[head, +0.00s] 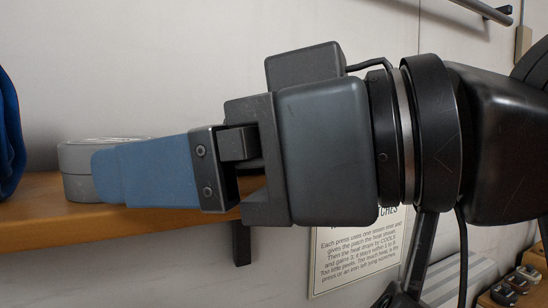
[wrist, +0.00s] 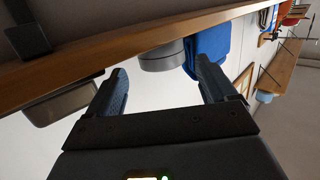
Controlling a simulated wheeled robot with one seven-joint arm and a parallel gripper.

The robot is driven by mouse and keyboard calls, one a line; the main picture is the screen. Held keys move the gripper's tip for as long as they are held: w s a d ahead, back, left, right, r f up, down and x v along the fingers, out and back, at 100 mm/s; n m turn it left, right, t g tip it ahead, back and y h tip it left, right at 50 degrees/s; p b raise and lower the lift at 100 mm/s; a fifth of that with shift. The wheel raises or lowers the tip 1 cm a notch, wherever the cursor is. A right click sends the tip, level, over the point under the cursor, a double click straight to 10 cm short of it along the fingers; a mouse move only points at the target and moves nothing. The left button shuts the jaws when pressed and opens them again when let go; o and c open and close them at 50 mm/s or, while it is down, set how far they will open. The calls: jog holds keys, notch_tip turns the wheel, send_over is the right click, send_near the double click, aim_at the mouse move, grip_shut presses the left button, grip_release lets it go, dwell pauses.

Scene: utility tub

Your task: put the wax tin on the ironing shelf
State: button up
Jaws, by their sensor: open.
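A round, flat grey tin (head: 76,170), which looks like the wax tin, sits on a wooden shelf (head: 60,218) on the wall. My gripper (head: 100,176) reaches in from the right at shelf height, and its near blue finger covers part of the tin. In the wrist view, my gripper (wrist: 162,66) has its two blue fingers spread wide. The tin (wrist: 161,57) shows in the gap at their tips, with no visible contact. I cannot tell how far it is between them. Which shelf is the ironing shelf is not clear.
A blue cloth item (head: 8,135) lies on the shelf left of the tin, and close past one finger in the wrist view (wrist: 208,42). A grey container (wrist: 62,102) shows beyond the other finger. A bracket (head: 241,242) and a printed sign (head: 352,255) are below the shelf.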

jog(key=f+b+v, duration=0.1)
jog(key=b+v, duration=0.4)
jog(key=v, duration=0.1)
jog(key=shift+r, duration=0.5)
